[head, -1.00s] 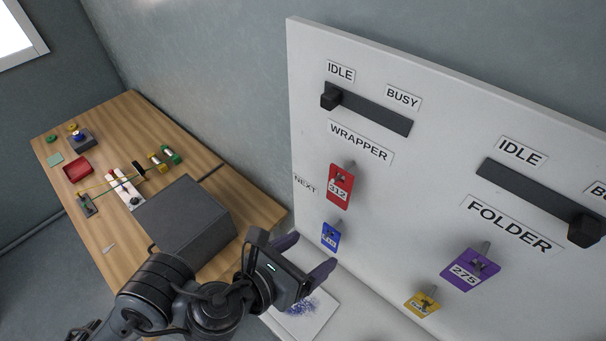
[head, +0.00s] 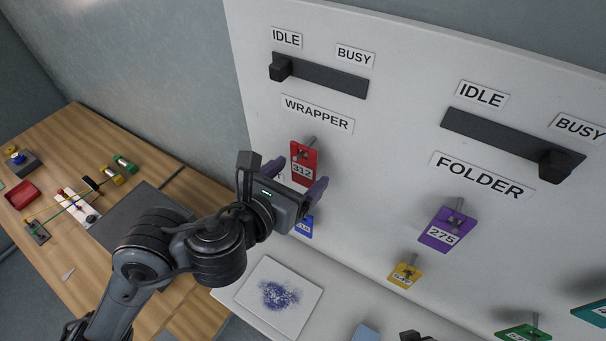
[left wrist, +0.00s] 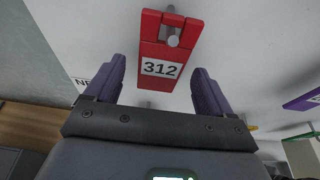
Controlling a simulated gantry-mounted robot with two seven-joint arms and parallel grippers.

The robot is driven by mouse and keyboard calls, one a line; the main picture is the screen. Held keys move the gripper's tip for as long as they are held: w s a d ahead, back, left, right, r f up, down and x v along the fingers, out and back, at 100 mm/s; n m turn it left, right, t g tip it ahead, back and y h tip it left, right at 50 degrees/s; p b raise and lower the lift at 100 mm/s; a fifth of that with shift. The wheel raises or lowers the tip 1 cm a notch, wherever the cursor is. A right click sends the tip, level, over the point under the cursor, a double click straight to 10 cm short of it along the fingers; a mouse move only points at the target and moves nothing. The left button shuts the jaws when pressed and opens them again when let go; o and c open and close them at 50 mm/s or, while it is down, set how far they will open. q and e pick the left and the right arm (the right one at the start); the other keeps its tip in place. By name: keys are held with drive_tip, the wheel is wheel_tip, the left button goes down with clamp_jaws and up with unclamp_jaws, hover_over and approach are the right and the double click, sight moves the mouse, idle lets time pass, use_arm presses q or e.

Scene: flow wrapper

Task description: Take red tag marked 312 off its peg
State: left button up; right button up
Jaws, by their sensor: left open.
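The red tag marked 312 (head: 304,160) hangs on a grey peg under the WRAPPER label (head: 318,113) on the white board. It also shows in the left wrist view (left wrist: 160,69), with the peg (left wrist: 173,40) through its upper part. My left gripper (head: 297,176) is open in front of the board, its purple fingers at either side of the tag's lower part. In the left wrist view (left wrist: 161,88) the tag lies ahead of and between the fingertips, and no contact shows. A small dark part at the bottom edge of the head view may be my right arm; its gripper does not show.
A blue tag (head: 304,227) hangs just below, partly behind my gripper. A purple tag 275 (head: 440,230) and a yellow tag (head: 405,275) hang to the right under FOLDER. Two slider levers sit above. A ledge with a blue-stained pad (head: 250,291) runs below the board.

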use_arm(q)
drive_tip(key=shift+b+x, duration=0.3)
drive_tip(key=shift+x, duration=1)
use_arm(e)
drive_tip(key=shift+f, duration=0.45)
drive_tip(key=shift+a, duration=0.1)
use_arm(q)
drive_tip(key=shift+c, duration=0.5)
drive_tip(key=c, duration=0.9)
drive_tip(key=shift+c, duration=0.2)
drive_tip(key=shift+r+p, duration=0.4)
drive_tip(key=shift+r, duration=0.05)
use_arm(e)
drive_tip(key=shift+r, duration=0.4)
use_arm(q)
drive_tip(key=shift+s+a, duration=0.1)
drive_tip(key=shift+s, duration=0.05)
use_arm(e)
drive_tip(key=shift+r, duration=0.1)
